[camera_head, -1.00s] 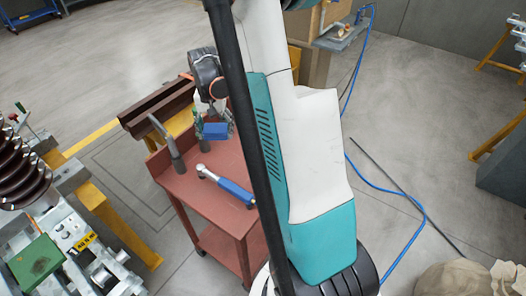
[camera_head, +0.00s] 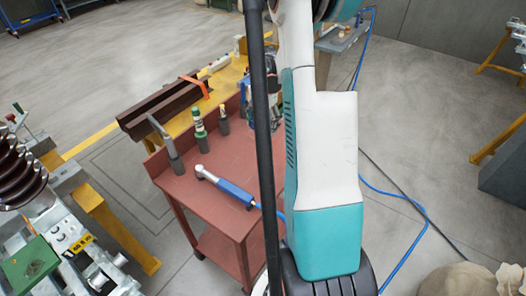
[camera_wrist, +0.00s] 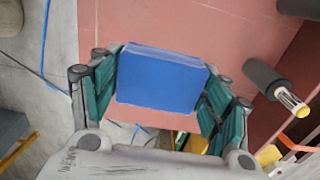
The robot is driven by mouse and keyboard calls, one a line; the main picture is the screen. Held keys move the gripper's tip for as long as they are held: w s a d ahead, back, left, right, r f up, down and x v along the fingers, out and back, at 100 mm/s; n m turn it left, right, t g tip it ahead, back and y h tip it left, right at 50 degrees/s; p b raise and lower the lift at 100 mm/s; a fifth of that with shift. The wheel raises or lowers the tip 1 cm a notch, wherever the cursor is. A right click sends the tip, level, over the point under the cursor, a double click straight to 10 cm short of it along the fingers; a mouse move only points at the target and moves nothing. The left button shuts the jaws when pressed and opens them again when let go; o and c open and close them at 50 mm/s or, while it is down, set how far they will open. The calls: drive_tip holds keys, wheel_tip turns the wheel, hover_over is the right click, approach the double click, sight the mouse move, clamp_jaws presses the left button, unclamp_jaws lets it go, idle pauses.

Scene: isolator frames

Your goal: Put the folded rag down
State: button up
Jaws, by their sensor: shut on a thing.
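The folded rag (camera_wrist: 160,78) is a flat blue block in the middle of the wrist view. My gripper (camera_wrist: 162,92) is shut on it, with a green-padded finger pressed to each side. The rag is held over the red-brown cart top (camera_wrist: 215,30); its exact height above the surface is hard to tell. In the head view, my gripper (camera_head: 272,95) is over the right part of the cart top (camera_head: 185,200), largely hidden behind a black pole and my arm, and the rag is mostly hidden there.
On the cart, a blue-handled tool (camera_head: 228,190) lies near the front. A grey upright piece (camera_head: 168,145), a green-and-white topped cylinder (camera_head: 200,135) and a smaller cylinder (camera_head: 224,122) stand along the back edge. A blue hose (camera_head: 390,188) runs on the floor at right.

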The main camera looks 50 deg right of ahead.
sight(263, 153)
wheel_tip(263, 153, down, 12)
drive_tip(key=b, duration=0.3)
drive_tip(key=shift+f+b, duration=0.25)
drive_tip(key=shift+b, duration=0.1)
drive_tip(key=shift+r, duration=0.1)
drive_tip(key=o, duration=0.8)
drive_tip(key=shift+f, duration=0.2)
drive_tip(key=shift+c, duration=0.2)
drive_tip(key=o, duration=0.4)
drive_tip(key=shift+o, duration=0.2)
drive_tip(key=shift+r, duration=0.1)
wheel_tip(263, 153, up, 12)
drive_tip(key=p, duration=0.4)
drive_tip(key=shift+r+p, duration=0.15)
drive_tip(key=shift+p, duration=0.15)
